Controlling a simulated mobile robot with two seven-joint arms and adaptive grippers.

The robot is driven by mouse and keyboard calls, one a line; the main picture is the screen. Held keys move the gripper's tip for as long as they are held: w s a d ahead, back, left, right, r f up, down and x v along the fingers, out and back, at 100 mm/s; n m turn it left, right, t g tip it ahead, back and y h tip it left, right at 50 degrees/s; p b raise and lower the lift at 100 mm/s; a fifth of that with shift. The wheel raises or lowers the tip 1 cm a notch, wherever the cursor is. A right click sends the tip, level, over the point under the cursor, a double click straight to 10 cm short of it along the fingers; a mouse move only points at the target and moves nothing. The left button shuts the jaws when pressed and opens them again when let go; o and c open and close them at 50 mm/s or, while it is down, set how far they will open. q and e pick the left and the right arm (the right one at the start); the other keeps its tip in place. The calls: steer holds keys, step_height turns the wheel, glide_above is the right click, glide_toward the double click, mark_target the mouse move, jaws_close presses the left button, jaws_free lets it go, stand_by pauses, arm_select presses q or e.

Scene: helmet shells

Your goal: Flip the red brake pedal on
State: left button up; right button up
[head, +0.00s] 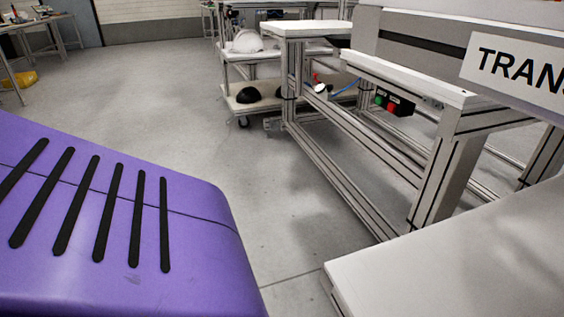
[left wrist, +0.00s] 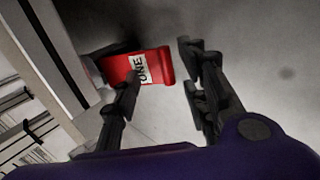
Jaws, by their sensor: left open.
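The red brake pedal (left wrist: 160,60) is in the upper middle of the left wrist view, with a white label that reads "ONE". Its left part is in dark shadow beside a pale metal frame. My left gripper (left wrist: 158,74) is open, with its fingers pointing toward the pedal. The left finger overlaps the pedal's lower edge in this view, and the right fingers are just past its right end. I cannot tell whether they touch it. I cannot make out the pedal in the head view, and my right gripper is in no view.
In the head view, an aluminium-frame bench (head: 440,170) with a green and red button box (head: 392,103) stands at the right. A pale flat surface (head: 460,265) fills the lower right. A cart (head: 262,108) with helmet shells stands behind. The grey floor (head: 265,190) between is clear.

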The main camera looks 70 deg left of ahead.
arm_select(q)
steer(key=v, duration=1.1)
steer(key=shift+a, duration=0.15)
